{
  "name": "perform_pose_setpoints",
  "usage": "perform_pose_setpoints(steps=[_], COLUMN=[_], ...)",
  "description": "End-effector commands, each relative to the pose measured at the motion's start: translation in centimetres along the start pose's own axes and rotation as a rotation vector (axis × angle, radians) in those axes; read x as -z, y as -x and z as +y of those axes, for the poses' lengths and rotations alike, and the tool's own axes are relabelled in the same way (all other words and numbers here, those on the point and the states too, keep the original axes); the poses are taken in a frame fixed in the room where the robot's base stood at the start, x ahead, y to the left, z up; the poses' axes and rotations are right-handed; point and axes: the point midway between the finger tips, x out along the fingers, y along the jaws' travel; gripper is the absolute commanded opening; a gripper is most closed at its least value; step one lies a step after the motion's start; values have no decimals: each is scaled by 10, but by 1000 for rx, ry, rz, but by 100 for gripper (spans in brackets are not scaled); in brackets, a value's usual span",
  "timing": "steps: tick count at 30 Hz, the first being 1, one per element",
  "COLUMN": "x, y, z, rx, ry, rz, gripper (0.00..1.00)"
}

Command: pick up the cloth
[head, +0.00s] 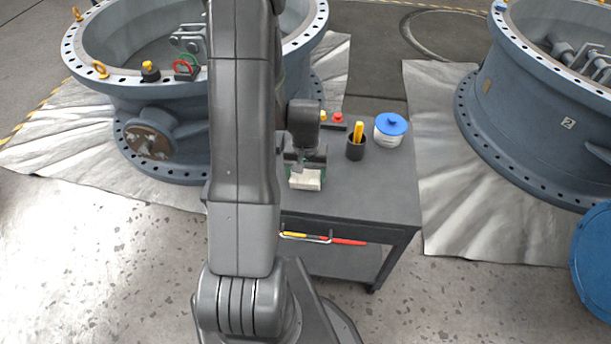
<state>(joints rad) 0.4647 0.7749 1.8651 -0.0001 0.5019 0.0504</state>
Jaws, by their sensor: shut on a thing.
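The cloth (308,179) is a small off-white folded piece on the grey cart top, near its left side. My gripper (300,168) points down at the cloth from above and is shut on it. The cloth's near part shows below the fingers; its far part is hidden by my gripper. I cannot tell whether the cloth is touching the cart or slightly raised. A bit of green shows around it.
The grey cart (385,205) also carries a dark cup (356,150) with a yellow item, a white tub (388,138) with a blue lid (391,124), and a red knob (338,117). Large valve bodies stand left (90,105) and right (530,130). The cart's right front is clear.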

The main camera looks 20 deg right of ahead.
Motion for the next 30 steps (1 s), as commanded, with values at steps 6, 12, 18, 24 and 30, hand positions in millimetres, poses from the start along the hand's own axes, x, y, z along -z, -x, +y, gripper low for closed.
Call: perform_pose_setpoints(steps=[6,12,18,24,30], x=[1,1,1,0,0], y=[30,66,91,98,98], z=[0,0,0,0,0], rx=[0,0,0,0,0], ry=[0,0,0,0,0], rz=[6,6,3,1,0], gripper=[55,55,55,55,74])
